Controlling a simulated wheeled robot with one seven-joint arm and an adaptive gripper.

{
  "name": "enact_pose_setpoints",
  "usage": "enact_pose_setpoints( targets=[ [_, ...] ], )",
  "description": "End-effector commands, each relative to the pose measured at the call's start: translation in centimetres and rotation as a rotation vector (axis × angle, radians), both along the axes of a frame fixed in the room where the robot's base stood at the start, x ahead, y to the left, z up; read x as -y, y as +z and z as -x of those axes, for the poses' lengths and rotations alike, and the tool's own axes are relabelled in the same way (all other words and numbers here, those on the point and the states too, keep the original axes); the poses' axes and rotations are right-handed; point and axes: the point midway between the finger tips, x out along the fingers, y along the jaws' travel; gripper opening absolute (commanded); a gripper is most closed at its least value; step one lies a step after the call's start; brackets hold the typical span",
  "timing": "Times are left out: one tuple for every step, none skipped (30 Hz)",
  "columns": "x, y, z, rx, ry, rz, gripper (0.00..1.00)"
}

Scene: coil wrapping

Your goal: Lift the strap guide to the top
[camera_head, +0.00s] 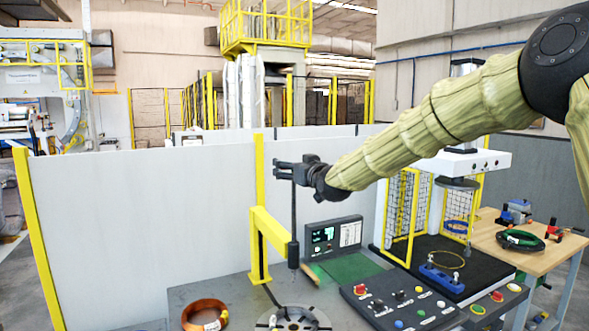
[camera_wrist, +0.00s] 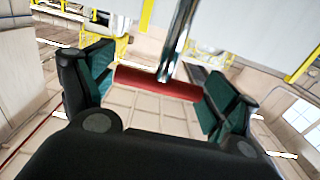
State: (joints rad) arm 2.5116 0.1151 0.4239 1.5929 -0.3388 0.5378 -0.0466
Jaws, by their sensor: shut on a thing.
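The strap guide shows in the head view as a thin dark upright rod (camera_head: 293,215). It runs down from my gripper (camera_head: 283,172) to a dark collar at the end of the yellow bracket (camera_head: 270,230). In the wrist view the guide is a shiny rod (camera_wrist: 178,40) with a red crossbar handle (camera_wrist: 158,84). My gripper (camera_wrist: 160,88) is shut on this handle, with one green-padded finger at each end of it. The gripper is well above the collar, and the rod looks upright. The rod's lower end is hidden by the collar.
Below the bracket are a round slotted plate (camera_head: 293,319) and a copper coil (camera_head: 205,313). A display box (camera_head: 334,237) and a button panel (camera_head: 402,300) stand to the right. A wooden table (camera_head: 545,255) holds a green coil and tools. White partition panels (camera_head: 145,225) stand behind.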

Motion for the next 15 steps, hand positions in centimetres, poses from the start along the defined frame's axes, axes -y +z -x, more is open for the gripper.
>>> enact_pose_setpoints(
  targets=[
    [0.15, 0.85, -0.1, 0.011, -0.003, -0.007, 0.91],
    [0.16, 0.87, -0.11, 0.011, -0.003, -0.007, 0.96],
    [0.16, 0.89, -0.11, 0.011, -0.003, -0.007, 1.0],
    [0.16, 0.87, -0.1, 0.011, -0.003, -0.007, 1.0],
    [0.15, 0.83, -0.1, 0.01, -0.003, -0.006, 1.0],
    [0.14, 0.75, -0.09, 0.009, -0.003, -0.006, 1.0],
    [0.14, 0.7, -0.09, 0.009, -0.002, -0.006, 1.0],
    [0.12, 0.66, -0.08, 0.008, -0.002, -0.005, 1.0],
    [0.12, 0.61, -0.08, 0.008, -0.002, -0.005, 1.0],
    [0.1, 0.58, -0.07, 0.008, -0.002, -0.005, 1.0],
    [0.1, 0.55, -0.07, 0.007, -0.002, -0.005, 1.0],
    [0.09, 0.51, -0.06, 0.007, -0.002, -0.005, 1.0],
    [0.1, 0.49, -0.05, 0.007, -0.002, -0.005, 1.0],
    [0.11, 0.47, -0.02, 0.006, -0.002, -0.004, 1.0],
    [0.16, 0.47, 0.09, 0.006, -0.002, -0.004, 1.0]
  ],
)
